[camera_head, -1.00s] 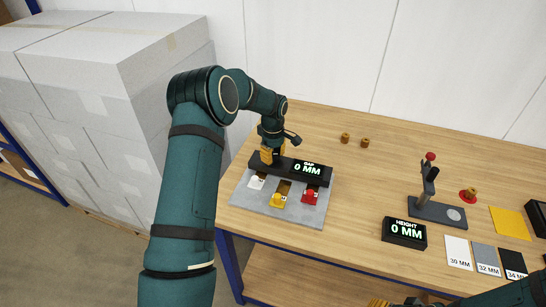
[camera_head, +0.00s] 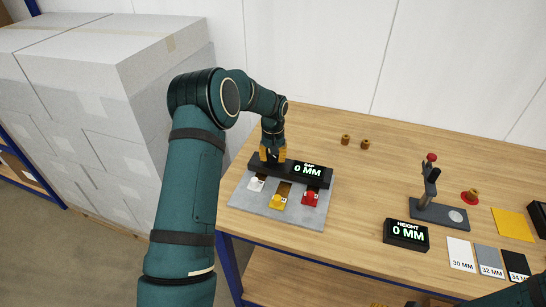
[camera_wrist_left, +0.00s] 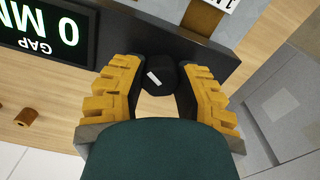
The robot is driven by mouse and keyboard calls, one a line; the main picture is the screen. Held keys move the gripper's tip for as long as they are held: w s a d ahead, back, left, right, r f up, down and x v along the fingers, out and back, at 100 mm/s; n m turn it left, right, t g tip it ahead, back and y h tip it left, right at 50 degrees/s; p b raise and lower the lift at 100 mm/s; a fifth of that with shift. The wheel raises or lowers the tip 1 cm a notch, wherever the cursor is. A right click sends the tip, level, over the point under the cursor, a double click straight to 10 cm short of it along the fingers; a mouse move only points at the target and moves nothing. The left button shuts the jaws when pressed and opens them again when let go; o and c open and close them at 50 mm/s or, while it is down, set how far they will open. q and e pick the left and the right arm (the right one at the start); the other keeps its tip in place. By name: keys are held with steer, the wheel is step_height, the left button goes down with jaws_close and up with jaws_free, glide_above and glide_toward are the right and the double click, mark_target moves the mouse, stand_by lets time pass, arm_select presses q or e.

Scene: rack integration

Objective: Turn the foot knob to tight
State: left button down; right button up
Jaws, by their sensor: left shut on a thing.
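A round black knob (camera_wrist_left: 160,77) with a white mark sits at the back of the dark bar (camera_head: 258,166) that carries the GAP display (camera_head: 307,169), which reads 0 MM. My left gripper (camera_head: 272,158) points down behind the bar's left part. In the left wrist view its yellow-padded fingers (camera_wrist_left: 160,92) stand on both sides of the knob, shut on it. The knob is hidden in the head view. Only a yellow sliver of my right gripper (camera_head: 378,305) shows at the bottom edge, so its state is unclear.
A grey plate (camera_head: 250,203) with white, yellow and red clamps lies before the bar. To the right are a HEIGHT display (camera_head: 405,234), a lever stand (camera_head: 428,205) and thickness cards (camera_head: 459,253). Two small brown pieces (camera_head: 346,140) lie behind. White boxes (camera_head: 110,90) stand left.

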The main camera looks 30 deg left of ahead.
arm_select(q)
steer(key=m, duration=0.5)
steer(key=shift+m, duration=0.3)
steer(key=m, duration=0.5)
steer(key=shift+m, duration=0.3)
steer(key=c, duration=0.6)
jaws_free()
steer(key=shift+r, duration=0.1)
step_height(320, 180, up, 12)
stand_by(0.4)
